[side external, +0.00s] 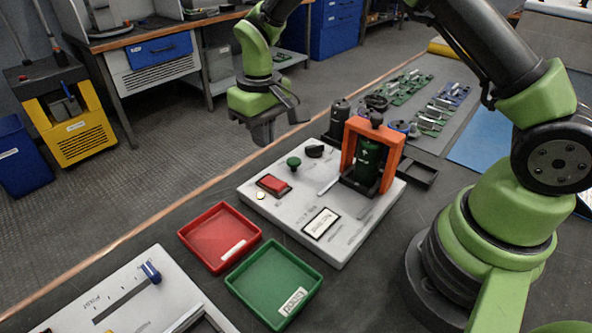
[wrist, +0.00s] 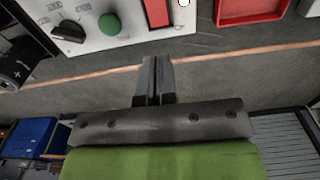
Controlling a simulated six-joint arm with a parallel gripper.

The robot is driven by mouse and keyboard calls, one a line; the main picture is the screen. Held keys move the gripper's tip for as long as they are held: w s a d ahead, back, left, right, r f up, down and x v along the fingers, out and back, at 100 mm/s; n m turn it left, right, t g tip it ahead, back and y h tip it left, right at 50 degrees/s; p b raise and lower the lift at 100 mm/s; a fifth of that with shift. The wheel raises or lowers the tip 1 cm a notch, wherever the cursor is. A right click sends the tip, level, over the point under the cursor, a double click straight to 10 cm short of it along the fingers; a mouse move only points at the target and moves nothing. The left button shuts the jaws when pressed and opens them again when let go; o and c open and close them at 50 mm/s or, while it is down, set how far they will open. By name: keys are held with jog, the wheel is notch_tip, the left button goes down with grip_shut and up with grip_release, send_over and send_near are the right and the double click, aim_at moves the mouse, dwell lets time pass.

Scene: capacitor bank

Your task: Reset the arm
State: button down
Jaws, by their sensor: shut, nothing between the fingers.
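My gripper (side external: 264,133) is in the air near the back edge of the bench, just behind and above the light grey panel (side external: 330,254). In the wrist view its two fingers (wrist: 154,80) are together with nothing between them. The panel carries a red rocker switch (side external: 273,185), a green round button (side external: 294,162), a black knob (side external: 315,150) and a small lit lamp (side external: 261,196). A dark green cylinder (side external: 369,158) stands upright inside an orange frame (side external: 393,160) on the panel. My gripper touches none of these.
A red tray (side external: 192,243) and a green tray (side external: 243,302) lie left of the panel. Another panel with a blue slider (side external: 151,272) is at the lower left. Circuit boards (side external: 436,113) lie on a grey mat at the back right. The air around my gripper looks clear.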

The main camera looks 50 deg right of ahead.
jog(key=s+r+m+t, duration=0.15)
jog(key=s+r, duration=0.25)
jog(key=r, duration=0.6)
jog(key=s+r+m+t+y, duration=0.1)
jog(key=s+r, duration=0.3)
jog(key=s, duration=0.5)
jog(key=s+d+r+m+t+y, duration=0.1)
jog(key=s+r+t, duration=0.3)
jog(key=s, duration=0.5)
jog(key=shift+s+d+r, duration=0.25)
jog(key=shift+s+r, duration=0.15)
jog(key=shift+r, duration=0.15)
